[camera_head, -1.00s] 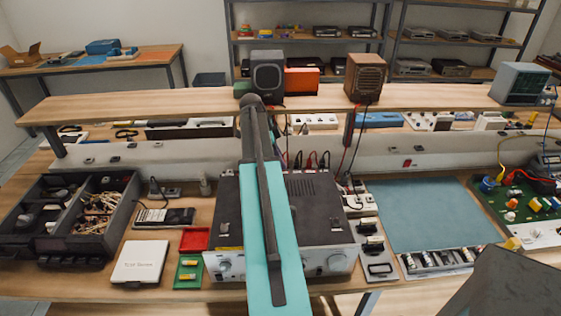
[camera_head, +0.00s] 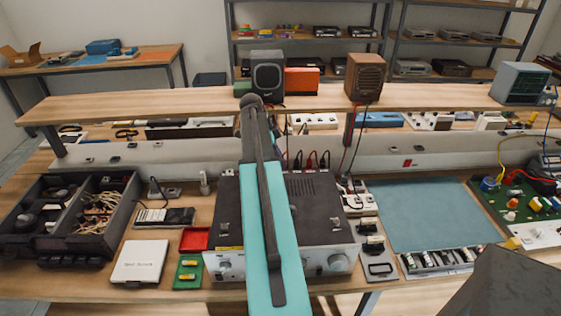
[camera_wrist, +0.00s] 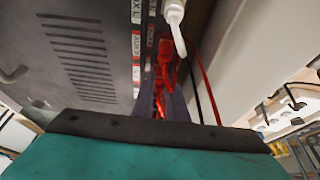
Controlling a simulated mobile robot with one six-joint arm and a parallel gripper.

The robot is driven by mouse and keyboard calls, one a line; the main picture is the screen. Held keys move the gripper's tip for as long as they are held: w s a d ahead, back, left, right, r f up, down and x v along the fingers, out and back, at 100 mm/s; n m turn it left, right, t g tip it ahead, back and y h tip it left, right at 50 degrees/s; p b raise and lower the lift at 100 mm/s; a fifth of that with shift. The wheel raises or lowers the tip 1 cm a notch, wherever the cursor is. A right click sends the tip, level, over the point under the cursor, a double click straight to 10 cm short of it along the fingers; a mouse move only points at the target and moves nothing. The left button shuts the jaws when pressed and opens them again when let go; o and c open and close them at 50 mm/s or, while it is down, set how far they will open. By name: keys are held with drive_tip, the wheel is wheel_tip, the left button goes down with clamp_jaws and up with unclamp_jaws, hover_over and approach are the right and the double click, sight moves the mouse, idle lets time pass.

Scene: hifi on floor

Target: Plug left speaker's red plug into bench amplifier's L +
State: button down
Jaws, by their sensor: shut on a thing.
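The bench amplifier (camera_head: 322,214) sits on the workbench, partly hidden by my teal and dark arm reaching over it. In the wrist view its vented case (camera_wrist: 80,60) and a labelled rear panel are close in front. My gripper (camera_wrist: 168,98) is at this panel, its dark fingers shut on a red plug (camera_wrist: 164,62), partly hidden between them. I cannot tell whether the plug is in a socket or which one is L +. The grey left speaker (camera_head: 267,77) stands on the shelf. The head view hides my gripper behind the arm and amplifier.
A white plug (camera_wrist: 175,12) hangs close to my fingers, with red and black cables beside it. A pale wall or trunking lies close at the right. A brown speaker (camera_head: 366,77) stands on the shelf (camera_head: 190,101). A blue mat (camera_head: 425,215) lies right of the amplifier.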

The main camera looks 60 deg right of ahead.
drive_tip(key=c, duration=1.7)
unclamp_jaws()
drive_tip(key=shift+w+r, duration=0.1)
drive_tip(key=b+v, duration=0.3)
drive_tip(key=v, duration=1)
drive_tip(key=shift+w+a+r+b, duration=0.1)
drive_tip(key=shift+r+b, duration=0.2)
drive_tip(key=shift+b, duration=0.1)
drive_tip(key=shift+r, duration=0.15)
drive_tip(key=shift+r+p, duration=1.35)
drive_tip(key=shift+r, duration=1)
